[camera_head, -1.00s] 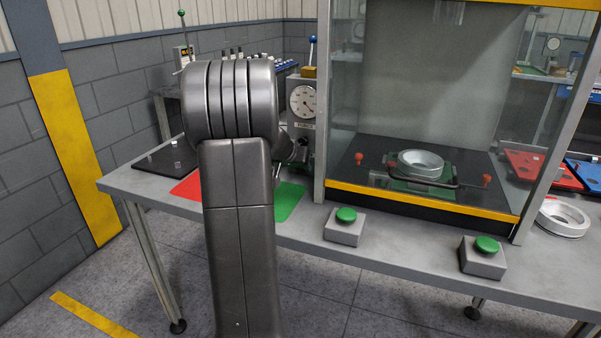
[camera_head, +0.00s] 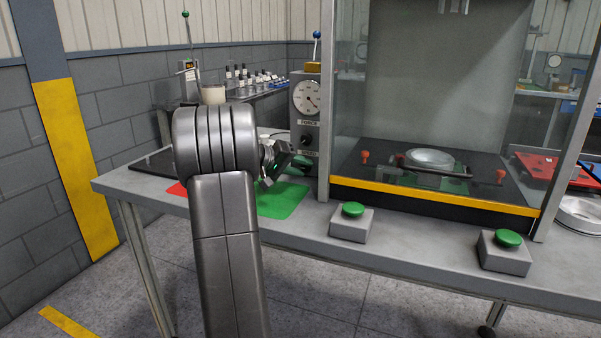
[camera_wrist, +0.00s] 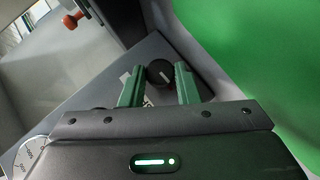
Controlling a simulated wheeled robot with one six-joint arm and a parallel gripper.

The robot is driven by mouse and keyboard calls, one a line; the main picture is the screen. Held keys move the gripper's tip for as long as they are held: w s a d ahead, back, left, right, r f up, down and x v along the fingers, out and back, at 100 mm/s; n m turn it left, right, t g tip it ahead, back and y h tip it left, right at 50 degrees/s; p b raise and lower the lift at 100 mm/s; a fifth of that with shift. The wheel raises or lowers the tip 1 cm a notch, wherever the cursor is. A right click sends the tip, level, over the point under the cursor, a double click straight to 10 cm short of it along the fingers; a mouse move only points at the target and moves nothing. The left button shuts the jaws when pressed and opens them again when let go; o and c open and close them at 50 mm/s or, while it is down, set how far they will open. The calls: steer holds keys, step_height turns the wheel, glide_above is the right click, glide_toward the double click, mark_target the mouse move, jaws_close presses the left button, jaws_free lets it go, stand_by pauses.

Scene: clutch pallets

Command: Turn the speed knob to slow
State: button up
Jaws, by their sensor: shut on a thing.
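The speed knob (camera_wrist: 160,73) is a round black dial with a white pointer line. In the wrist view it sits between the two green fingertips of my gripper (camera_wrist: 157,84), which is shut on it. The pointer slants toward the upper left there. The knob is on the front of a grey control box (camera_head: 320,125) with a round gauge (camera_head: 306,98) above it. In the head view my gripper (camera_head: 296,163) reaches the lower part of this box from the left. I cannot read the slow mark.
A glass-sided press (camera_head: 430,193) with a yellow front edge stands right of the box. Two green buttons (camera_head: 353,209) (camera_head: 509,238) are along the bench's front. Green (camera_head: 283,201) and red mats lie below my gripper. A blue-knobbed lever (camera_head: 317,35) rises behind the box.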

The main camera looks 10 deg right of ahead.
steer(key=shift+f+n+h, duration=0.1)
steer(key=shift+n+h, duration=0.2)
steer(key=shift+h, duration=0.2)
steer(key=o, duration=0.9)
steer(key=shift+o, duration=0.2)
steer(key=p+v, duration=0.1)
steer(key=v, duration=1.3)
steer(key=shift+w, duration=0.1)
